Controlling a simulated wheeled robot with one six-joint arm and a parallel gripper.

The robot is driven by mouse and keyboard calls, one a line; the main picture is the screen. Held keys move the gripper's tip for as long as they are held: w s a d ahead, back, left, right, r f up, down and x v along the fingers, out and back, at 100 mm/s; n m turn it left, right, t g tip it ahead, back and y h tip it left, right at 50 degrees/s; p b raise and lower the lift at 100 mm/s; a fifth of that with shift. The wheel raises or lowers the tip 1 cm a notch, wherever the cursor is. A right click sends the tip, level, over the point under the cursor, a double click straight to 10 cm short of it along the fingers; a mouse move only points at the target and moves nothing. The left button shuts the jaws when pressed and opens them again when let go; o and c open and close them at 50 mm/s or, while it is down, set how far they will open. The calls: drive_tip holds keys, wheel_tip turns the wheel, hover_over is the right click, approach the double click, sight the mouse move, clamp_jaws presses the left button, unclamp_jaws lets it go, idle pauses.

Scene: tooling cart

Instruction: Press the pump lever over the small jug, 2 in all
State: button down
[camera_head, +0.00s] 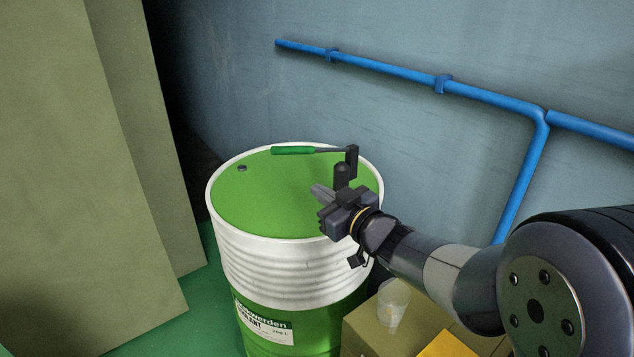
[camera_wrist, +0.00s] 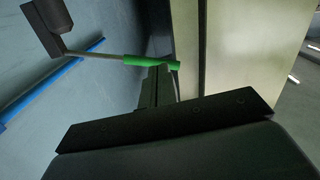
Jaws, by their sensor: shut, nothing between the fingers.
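The pump stands on the drum lid, with a dark body (camera_head: 342,176) and a lever ending in a green handle (camera_head: 293,150). The lever lies about level, pointing left across the lid. In the wrist view the green handle (camera_wrist: 150,63) crosses just beyond my fingertips (camera_wrist: 158,72); I cannot tell whether they touch it. My gripper (camera_head: 318,190) is shut and empty, in front of the pump in the head view. The small jug (camera_head: 393,301) is translucent and stands on a box in front of the drum, below my arm. The pump's spout is hidden.
The green and white drum (camera_head: 290,268) stands by the blue-grey wall. A blue pipe (camera_head: 390,70) runs along the wall. Tall olive panels (camera_head: 80,170) stand at left. A tan box (camera_head: 375,335) with a yellow item (camera_head: 446,345) is at the bottom. Space above the lid's left side is free.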

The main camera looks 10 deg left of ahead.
drive_tip(key=w+r+m+t+p, duration=0.1)
drive_tip(key=w+r+m+p, duration=0.3)
drive_tip(key=r, duration=0.4)
drive_tip(key=shift+d+m+t+y, duration=0.4)
drive_tip(key=shift+m, duration=0.3)
drive_tip(key=r+p, duration=0.2)
drive_tip(key=p, duration=0.1)
hover_over(316, 149)
drive_tip(key=s+a, duration=0.3)
drive_tip(key=shift+s+f, duration=0.3)
drive_tip(key=shift+f, duration=0.45)
drive_tip(key=shift+s+f, duration=0.35)
drive_tip(key=shift+f, duration=0.4)
drive_tip(key=shift+s+f, duration=0.3)
drive_tip(key=shift+f, duration=0.45)
drive_tip(key=shift+f, duration=0.1)
